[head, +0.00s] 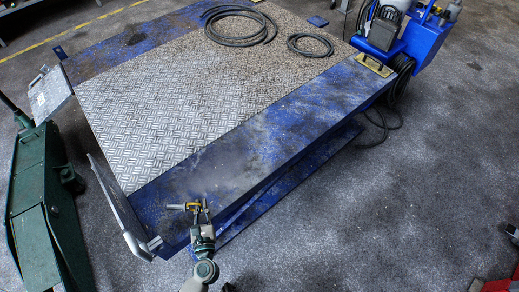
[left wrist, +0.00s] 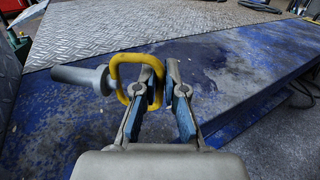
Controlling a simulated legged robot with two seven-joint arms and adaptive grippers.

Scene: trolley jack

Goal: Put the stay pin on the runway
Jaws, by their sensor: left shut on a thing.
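The stay pin (left wrist: 82,77) is a grey pin with a yellow loop handle, seen in the left wrist view. My left gripper (left wrist: 160,85) is shut on the yellow loop, and the grey shank points left. In the head view the pin (head: 176,207) is small, beside the fingertips of my left gripper (head: 201,208). Both appear over the near blue edge of the runway (head: 245,155), a blue platform with a silver tread-plate middle. I cannot tell whether the pin touches the surface. My right gripper is not in view.
A coiled black hose (head: 240,25) and a smaller coil (head: 310,45) lie on the platform's far part. A blue power unit (head: 425,35) stands at the back right. A green trolley jack (head: 45,210) stands at the left. The blue surface around the pin is clear.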

